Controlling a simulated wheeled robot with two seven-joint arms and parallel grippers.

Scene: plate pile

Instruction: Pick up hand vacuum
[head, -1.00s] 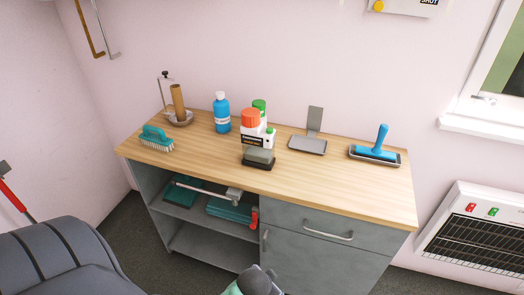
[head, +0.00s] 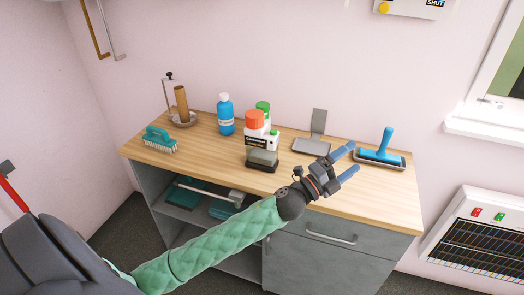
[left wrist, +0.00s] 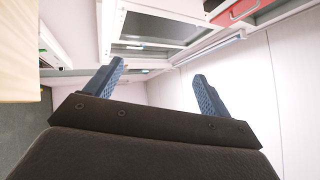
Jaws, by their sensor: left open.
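A blue-handled tool (head: 379,154) with a wide dark head lies on the right end of the wooden worktop (head: 215,150). It is the thing that best fits the hand vacuum, though I cannot be sure. Its handle points up. My left gripper (head: 350,160) is open and empty, its two blue fingers over the front right part of the worktop, just left of the tool and apart from it. In the left wrist view my left gripper (left wrist: 157,75) has its fingers spread with nothing between them; the tool does not show there. My right gripper is not in view.
A grey metal stand (head: 313,143) is behind the left gripper. A heater (head: 480,240) hangs at the right.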

